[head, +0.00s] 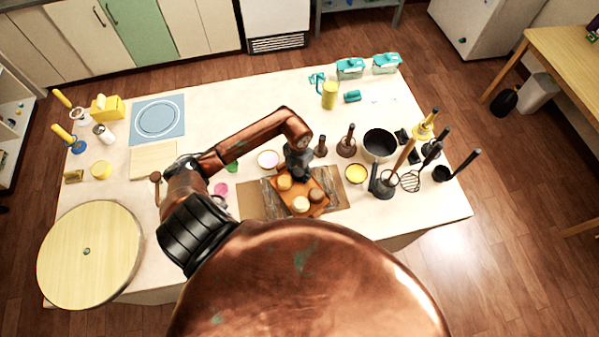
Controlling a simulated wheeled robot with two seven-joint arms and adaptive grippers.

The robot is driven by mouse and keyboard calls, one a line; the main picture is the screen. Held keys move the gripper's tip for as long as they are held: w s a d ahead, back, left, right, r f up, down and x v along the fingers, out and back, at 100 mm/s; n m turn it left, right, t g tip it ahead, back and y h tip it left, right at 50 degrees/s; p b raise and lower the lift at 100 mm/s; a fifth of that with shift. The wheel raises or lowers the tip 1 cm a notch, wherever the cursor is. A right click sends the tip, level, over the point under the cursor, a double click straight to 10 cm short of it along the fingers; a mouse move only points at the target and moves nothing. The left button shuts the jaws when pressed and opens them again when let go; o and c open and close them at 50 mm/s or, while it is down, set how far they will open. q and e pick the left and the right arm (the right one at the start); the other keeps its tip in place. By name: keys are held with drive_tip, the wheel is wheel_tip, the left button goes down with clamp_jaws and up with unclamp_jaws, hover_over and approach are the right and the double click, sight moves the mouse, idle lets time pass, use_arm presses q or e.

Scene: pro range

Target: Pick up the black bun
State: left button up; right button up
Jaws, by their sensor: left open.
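An orange-brown tray (318,208) holds several small round buns. An orange bun (284,183) lies at its left, a pale bun (300,204) at the front, and a brown bun (316,195) at the right. I cannot make out a clearly black bun; one may be hidden by the gripper. My left gripper (299,172) is dark, points down, and is over the back part of the tray, close to the buns. It is open. I cannot tell whether it touches anything. My right gripper is not in view.
A white bowl (268,159) and a yellow bowl (356,173) flank the tray. A round wooden board (90,255) lies at the left. The table's back middle is clear.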

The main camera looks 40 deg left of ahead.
use_arm(q)
drive_tip(key=c, duration=0.8)
drive_tip(key=shift+r, duration=0.1)
